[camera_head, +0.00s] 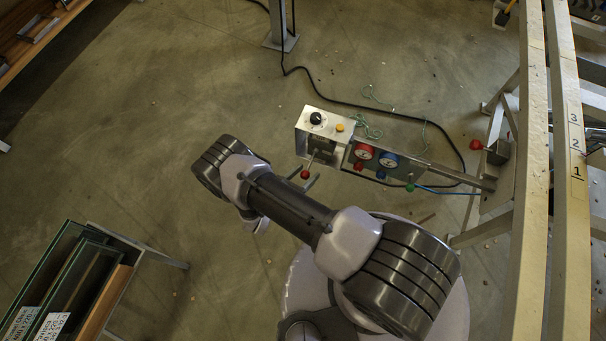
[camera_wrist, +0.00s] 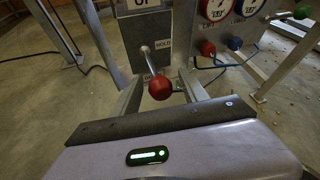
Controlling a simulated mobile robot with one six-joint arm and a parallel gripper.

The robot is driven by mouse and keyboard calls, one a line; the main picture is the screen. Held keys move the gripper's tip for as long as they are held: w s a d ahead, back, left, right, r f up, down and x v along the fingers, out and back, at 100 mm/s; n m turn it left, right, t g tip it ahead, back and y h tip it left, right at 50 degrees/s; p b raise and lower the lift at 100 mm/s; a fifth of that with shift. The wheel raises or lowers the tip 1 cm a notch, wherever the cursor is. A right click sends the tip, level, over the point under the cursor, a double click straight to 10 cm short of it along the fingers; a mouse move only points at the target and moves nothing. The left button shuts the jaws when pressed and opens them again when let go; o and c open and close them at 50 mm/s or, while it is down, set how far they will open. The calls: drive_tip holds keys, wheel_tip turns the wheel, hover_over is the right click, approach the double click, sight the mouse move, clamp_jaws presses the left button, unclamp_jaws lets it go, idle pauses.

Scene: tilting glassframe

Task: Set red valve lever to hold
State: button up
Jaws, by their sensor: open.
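The red valve lever (camera_wrist: 160,88) is a metal rod ending in a red ball, on the front of a grey control box (camera_head: 325,127). In the wrist view its rod slants downward out of the panel, and the ball partly covers a lower label. A HOLD label (camera_wrist: 164,46) sits to the right of the rod, and a label ending in "P" is above. The red ball also shows in the head view (camera_head: 304,174). My gripper (camera_wrist: 160,76) is open, with one finger on each side of the ball. Whether either finger touches it cannot be told.
Red and blue gauges (camera_head: 374,157) with matching knobs are right of the box. A green knob (camera_head: 410,187) and blue hose lie farther right. A pale frame (camera_head: 537,170) stands at the right. A glass rack (camera_head: 75,280) is at lower left.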

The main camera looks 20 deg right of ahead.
drive_tip(key=p+v, duration=0.3)
drive_tip(key=v, duration=1.4)
drive_tip(key=shift+a, duration=0.15)
drive_tip(key=w+d+r+m+g+y, duration=0.15)
drive_tip(key=r+m+g, duration=0.25)
drive_tip(key=r+m, duration=0.7)
drive_tip(key=w+d+r+m+g+y, duration=0.1)
drive_tip(key=w+r+m+g+y, duration=0.3)
drive_tip(key=r, duration=1.2)
drive_tip(key=s+d+r+m+t+y, duration=0.2)
drive_tip(key=s+r+m, duration=0.4)
drive_tip(key=r, duration=0.5)
drive_tip(key=s+d+r+m+t+y, duration=0.3)
drive_tip(key=s+d+r+m+y, duration=0.2)
drive_tip(key=r+m, duration=0.6)
drive_tip(key=shift+s+d+r, duration=0.35)
drive_tip(key=shift+s+d, duration=0.2)
